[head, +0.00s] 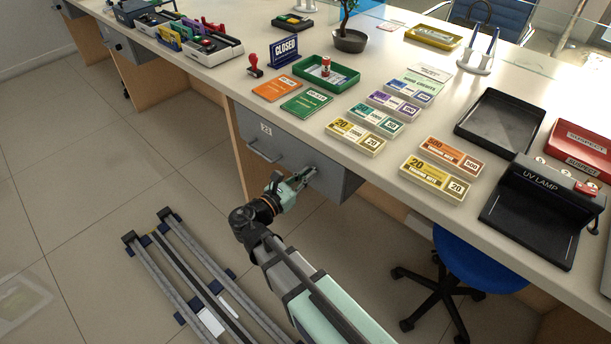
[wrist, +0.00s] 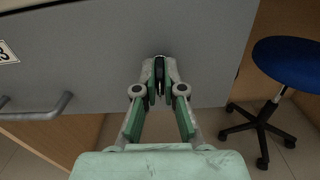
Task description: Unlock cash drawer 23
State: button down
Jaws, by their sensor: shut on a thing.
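Cash drawer 23 (head: 284,148) is a grey box under the counter, with a "23" label (head: 266,129) and a bar handle (head: 263,152) on its front. It is closed. In the wrist view the drawer front (wrist: 110,45) fills the upper part, with the handle (wrist: 45,110) at lower left. My gripper (head: 309,173) is at the right part of the drawer front. In the wrist view my gripper (wrist: 160,80) is shut on a small dark thing (wrist: 159,70), probably the key. The fingertips hide most of it and the lock, so I cannot tell how far it is inserted.
A blue stool (head: 475,262) stands under the counter to the right, also in the wrist view (wrist: 290,62). The counter top (head: 250,105) holds banknote bundles, a green tray (head: 325,73) and a UV lamp (head: 540,205).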

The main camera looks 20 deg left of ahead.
jog(key=m+b, duration=0.1)
jog(key=m, duration=0.3)
jog(key=shift+d+f, duration=0.1)
jog(key=m+b, duration=0.2)
jog(key=m, duration=0.2)
jog(key=shift+f+m+b, duration=0.1)
jog(key=shift+m+b, duration=0.25)
jog(key=shift+m, duration=0.05)
jog(key=m+b, duration=0.3)
jog(key=m, duration=0.1)
jog(key=shift+f+m, duration=0.1)
jog(key=shift+m, duration=0.2)
jog(key=shift+m+b, duration=1.5)
jog(key=shift+m, duration=0.5)
jog(key=c, duration=1.3)
grip_release()
jog(key=shift+s, duration=0.15)
